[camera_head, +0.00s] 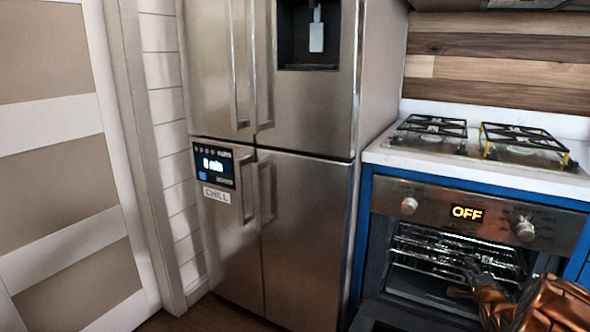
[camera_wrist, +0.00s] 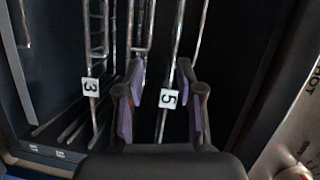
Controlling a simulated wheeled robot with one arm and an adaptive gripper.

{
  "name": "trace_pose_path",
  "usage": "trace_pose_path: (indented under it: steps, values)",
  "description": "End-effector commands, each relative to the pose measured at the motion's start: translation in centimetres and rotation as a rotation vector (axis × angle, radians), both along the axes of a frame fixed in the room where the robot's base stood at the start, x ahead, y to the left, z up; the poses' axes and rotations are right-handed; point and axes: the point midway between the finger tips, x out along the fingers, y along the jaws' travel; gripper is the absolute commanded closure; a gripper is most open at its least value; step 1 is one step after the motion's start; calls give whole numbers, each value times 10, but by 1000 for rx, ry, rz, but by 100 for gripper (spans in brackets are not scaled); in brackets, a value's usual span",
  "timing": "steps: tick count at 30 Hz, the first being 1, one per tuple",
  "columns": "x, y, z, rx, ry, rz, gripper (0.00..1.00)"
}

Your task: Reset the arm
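My gripper (camera_wrist: 160,105) is open in the wrist view, with two dark fingers that have purple pads. A gap shows between the fingers, and nothing is held in it. Metal oven racks (camera_wrist: 146,40) lie beyond the fingertips, with white tags reading 3 and 5. In the head view my copper-coloured arm comes in from the lower right. It reaches to the front of the open oven (camera_head: 455,252), and the gripper end is small and dark against the racks there. I cannot tell whether the fingers touch a rack.
The oven's lowered door (camera_head: 405,316) is partly in view at the bottom. The oven display (camera_head: 467,213) reads OFF. Above it is a white stovetop (camera_head: 470,165) with burner grates. A steel fridge (camera_head: 300,215) with closed doors stands left of the oven. A panelled door (camera_head: 60,180) is at far left.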

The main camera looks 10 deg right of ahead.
Motion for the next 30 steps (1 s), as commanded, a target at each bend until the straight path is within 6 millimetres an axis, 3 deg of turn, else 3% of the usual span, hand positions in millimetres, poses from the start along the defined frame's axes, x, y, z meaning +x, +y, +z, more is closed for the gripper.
trace_pose_path:
  steps: [1, 7, 14, 23, 30]
  values:
    - [8, 13, 26, -22, 40, 11, 63]
    - [22, 62, 73, -111, 215, 52, 63]
    - [20, 122, 122, -211, 417, 127, 63]
    - [-11, 206, 186, -348, 672, 265, 63]
    - [-60, 272, 233, -453, 871, 410, 63]
